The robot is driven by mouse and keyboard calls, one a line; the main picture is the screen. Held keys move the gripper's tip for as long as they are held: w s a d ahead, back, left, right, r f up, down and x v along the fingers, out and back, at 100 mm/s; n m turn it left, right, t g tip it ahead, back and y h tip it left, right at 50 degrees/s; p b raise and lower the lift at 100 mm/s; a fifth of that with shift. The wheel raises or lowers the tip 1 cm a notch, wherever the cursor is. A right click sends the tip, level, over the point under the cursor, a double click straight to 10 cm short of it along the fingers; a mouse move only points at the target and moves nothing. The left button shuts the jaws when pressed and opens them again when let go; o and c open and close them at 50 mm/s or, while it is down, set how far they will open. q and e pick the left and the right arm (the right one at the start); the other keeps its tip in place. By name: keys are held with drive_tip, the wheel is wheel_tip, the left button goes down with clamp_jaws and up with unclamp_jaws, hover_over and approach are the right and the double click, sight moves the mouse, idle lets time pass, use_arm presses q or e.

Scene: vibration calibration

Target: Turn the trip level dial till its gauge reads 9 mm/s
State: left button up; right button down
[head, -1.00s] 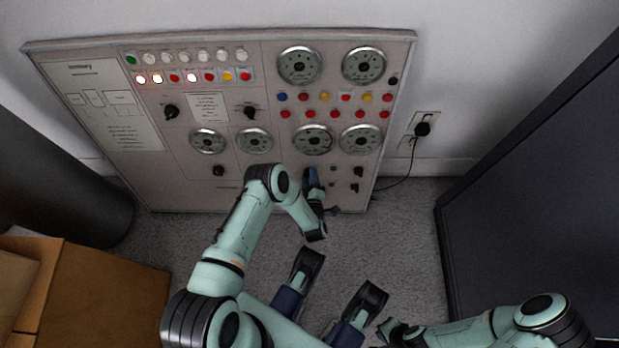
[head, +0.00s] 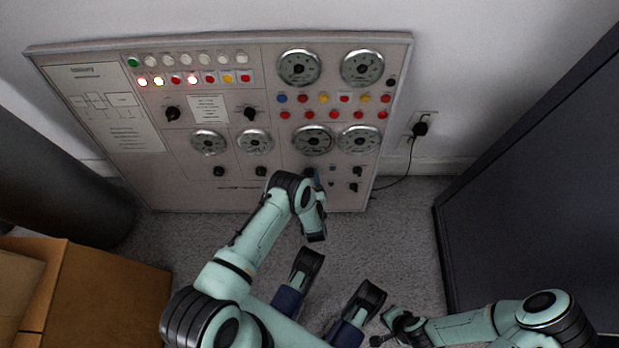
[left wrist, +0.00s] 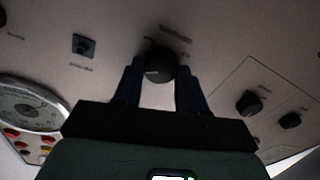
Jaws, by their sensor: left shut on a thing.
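A round black dial (left wrist: 160,66) with a pale pointer mark sits on the panel. It shows between the two dark blue fingers of my left gripper (left wrist: 160,82), which is shut on it. In the head view the dial (head: 309,172) is partly hidden by my left gripper (head: 317,180) and wrist. A round gauge (head: 312,139) is just above it on the panel; its needle is too small to read. Labels by the dial are not legible. My right gripper (head: 388,332) is low in the head view, away from the panel; its fingers are unclear.
The panel (head: 150,185) leans at the wall with other gauges, lamps, buttons and knobs. Two black knobs (left wrist: 250,103) are near my left gripper. A cardboard box (head: 105,300) is at lower left, a dark cabinet (head: 540,190) at right. Carpet (head: 400,230) between is clear.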

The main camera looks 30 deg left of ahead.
use_arm(q)
drive_tip(key=shift+w+a+m, duration=0.1)
drive_tip(key=shift+m, duration=0.3)
drive_tip(key=shift+r, duration=0.1)
drive_tip(key=o, duration=1.1)
drive_tip(key=shift+c, duration=0.2)
